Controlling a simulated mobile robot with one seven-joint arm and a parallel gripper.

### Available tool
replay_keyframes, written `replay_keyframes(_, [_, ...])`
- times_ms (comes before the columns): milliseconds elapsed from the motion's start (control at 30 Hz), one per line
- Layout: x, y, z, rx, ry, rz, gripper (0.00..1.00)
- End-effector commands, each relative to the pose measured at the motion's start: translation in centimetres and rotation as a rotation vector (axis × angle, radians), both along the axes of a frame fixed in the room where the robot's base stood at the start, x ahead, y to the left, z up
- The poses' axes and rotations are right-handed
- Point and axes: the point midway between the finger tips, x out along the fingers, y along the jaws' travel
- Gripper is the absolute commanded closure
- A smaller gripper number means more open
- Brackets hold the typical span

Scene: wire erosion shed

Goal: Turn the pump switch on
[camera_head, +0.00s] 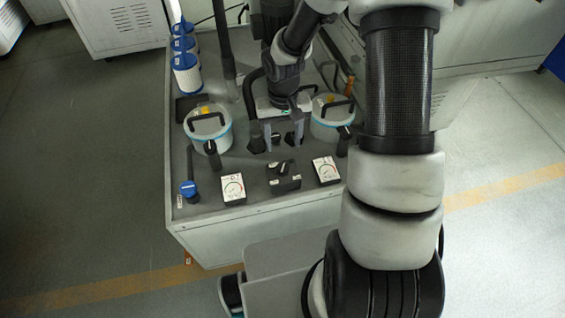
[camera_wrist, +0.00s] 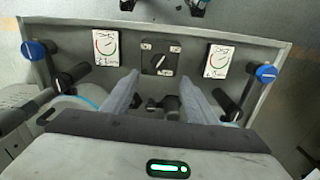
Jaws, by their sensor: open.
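The pump switch (camera_head: 284,177) is a dark square box with a rotary knob on the front of the bench top, between two white dial gauges. It also shows in the wrist view (camera_wrist: 159,64), where its knob has a pale pointer line set at a slant. My gripper (camera_head: 283,136) hangs pointing down over the bench, behind the switch. In the wrist view its two fingers (camera_wrist: 161,82) are spread and empty. The switch lies just beyond the gap between the fingertips, and I see no contact.
The left gauge (camera_head: 233,188) and right gauge (camera_head: 326,170) flank the switch. Two pale canisters (camera_head: 208,130) (camera_head: 333,117) with black handles stand either side of my gripper. Black levers and a blue-handled valve (camera_head: 188,190) rise nearby. Blue-capped filters (camera_head: 186,72) line the bench's left edge.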

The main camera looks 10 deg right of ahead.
Motion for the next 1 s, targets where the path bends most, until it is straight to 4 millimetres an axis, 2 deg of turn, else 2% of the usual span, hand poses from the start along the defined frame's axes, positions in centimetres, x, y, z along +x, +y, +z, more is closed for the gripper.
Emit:
replay_keyframes(33, [-0.1,0.1,-1.5,0.0,0.004,0.002,0.47])
replay_keyframes(200, [-0.1,0.0,-5.3,0.0,0.004,0.001,0.47])
replay_keyframes(500, [0.0,0.1,-10.5,0.0,0.001,0.002,0.47])
replay_keyframes(700, [-0.1,0.0,-11.8,-0.001,0.001,0.0,0.47])
replay_keyframes(1000, [0.0,0.0,-11.9,-0.001,-0.001,0.0,0.49])
